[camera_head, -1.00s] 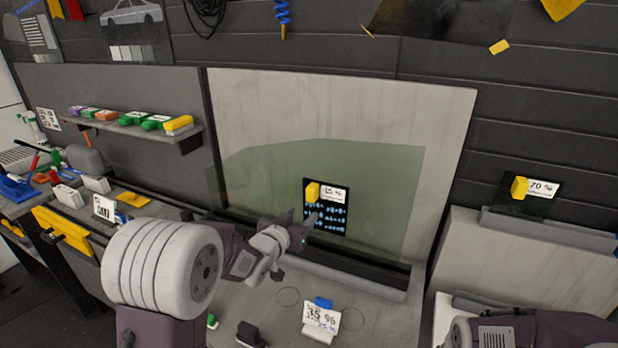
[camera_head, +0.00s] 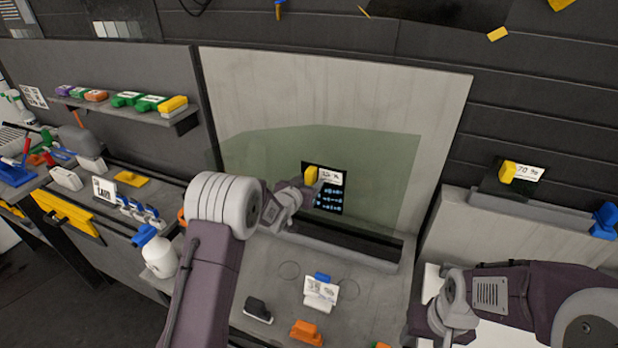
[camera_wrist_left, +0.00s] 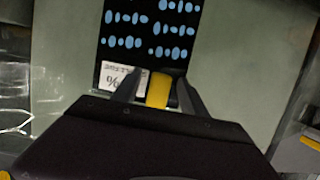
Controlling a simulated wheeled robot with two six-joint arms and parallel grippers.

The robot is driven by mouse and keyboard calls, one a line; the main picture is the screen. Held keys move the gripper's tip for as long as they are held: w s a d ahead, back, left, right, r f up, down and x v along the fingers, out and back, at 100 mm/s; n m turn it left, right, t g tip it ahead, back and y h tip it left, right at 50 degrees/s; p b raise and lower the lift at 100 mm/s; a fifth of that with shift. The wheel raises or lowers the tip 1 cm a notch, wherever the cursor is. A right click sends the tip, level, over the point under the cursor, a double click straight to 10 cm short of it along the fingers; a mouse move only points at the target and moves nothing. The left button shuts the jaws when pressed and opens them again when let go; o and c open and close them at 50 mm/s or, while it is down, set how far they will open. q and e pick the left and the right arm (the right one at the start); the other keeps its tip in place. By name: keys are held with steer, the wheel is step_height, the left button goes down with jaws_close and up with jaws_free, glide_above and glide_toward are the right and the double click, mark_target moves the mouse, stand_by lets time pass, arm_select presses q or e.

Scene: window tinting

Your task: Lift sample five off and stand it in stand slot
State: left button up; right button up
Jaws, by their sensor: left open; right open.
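A dark sample card (camera_head: 328,203) with rows of blue marks, a white percent label and a yellow grip tab (camera_head: 311,175) rests against the green-tinted glass panel (camera_head: 385,165). The label's number is too small to read surely. My left gripper (camera_head: 315,186) is at the card's upper left. In the left wrist view my left gripper (camera_wrist_left: 158,82) is open, with its fingers on either side of the yellow tab (camera_wrist_left: 158,90), not closed on it. My right gripper (camera_head: 447,322) is at lower right, away from the panel, its fingertips hard to make out.
A dark 70 % sample (camera_head: 513,180) stands on a raised ledge (camera_head: 545,209) at right. A white percent card (camera_head: 320,292) with a blue clip stands on the bench, near black (camera_head: 258,309) and orange (camera_head: 306,332) blocks. A spray bottle (camera_head: 160,255) stands at left.

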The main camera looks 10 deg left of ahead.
arm_select(q)
steer(key=shift+w+d, duration=0.2)
steer(key=shift+w, duration=0.05)
steer(key=shift+a+f, duration=0.1)
steer(key=shift+a, duration=0.1)
